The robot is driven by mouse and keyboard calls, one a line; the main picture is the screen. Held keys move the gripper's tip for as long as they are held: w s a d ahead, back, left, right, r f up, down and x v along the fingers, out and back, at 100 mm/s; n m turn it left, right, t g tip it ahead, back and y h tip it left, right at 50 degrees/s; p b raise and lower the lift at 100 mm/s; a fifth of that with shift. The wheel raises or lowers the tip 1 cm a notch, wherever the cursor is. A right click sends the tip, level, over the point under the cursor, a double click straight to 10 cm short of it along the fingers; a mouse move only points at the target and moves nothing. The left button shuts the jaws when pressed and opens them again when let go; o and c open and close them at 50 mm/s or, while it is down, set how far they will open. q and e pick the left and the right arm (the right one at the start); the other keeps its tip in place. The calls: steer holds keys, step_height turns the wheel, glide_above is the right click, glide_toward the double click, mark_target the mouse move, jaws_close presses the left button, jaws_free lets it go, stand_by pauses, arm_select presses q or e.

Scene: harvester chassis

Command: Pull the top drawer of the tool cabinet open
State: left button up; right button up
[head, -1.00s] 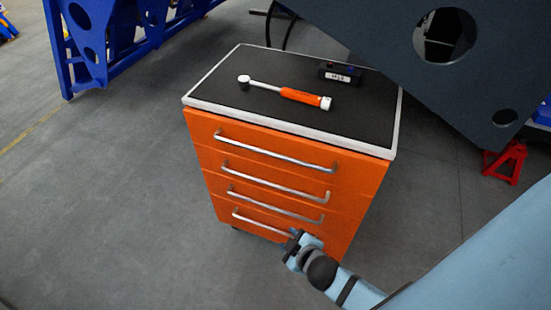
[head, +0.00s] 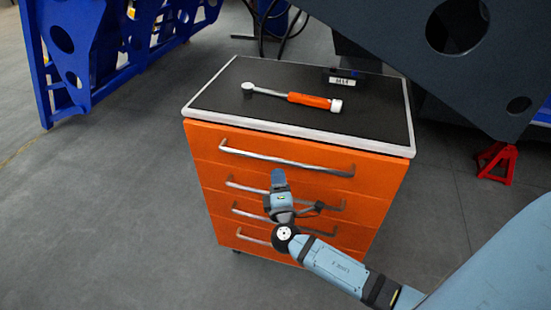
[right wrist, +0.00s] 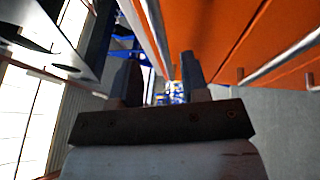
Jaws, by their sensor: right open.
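The orange tool cabinet (head: 215,210) stands in the middle of the head view with its drawers shut. The top drawer (head: 205,142) is at the front under the worktop, with a long metal bar handle (head: 285,158). My right gripper (head: 278,178) is in front of the cabinet, just below the top handle and overlapping the second handle (head: 240,184) in the picture. In the right wrist view its two fingers (right wrist: 160,82) are apart and empty. A metal handle bar (right wrist: 156,35) runs beyond and between them; whether it touches them I cannot tell. My left gripper is not seen.
A torque wrench with an orange grip (head: 300,98) and a small black box (head: 345,74) lie on the black cabinet top (head: 225,95). A dark chassis plate (head: 400,45) overhangs the back right. A red stand (head: 495,160) is at right. Floor at left is clear.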

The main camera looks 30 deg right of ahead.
mark_target(275, 160)
steer(key=p+x, duration=0.1)
steer(key=x, duration=0.6)
steer(key=shift+w, duration=0.1)
jaws_close()
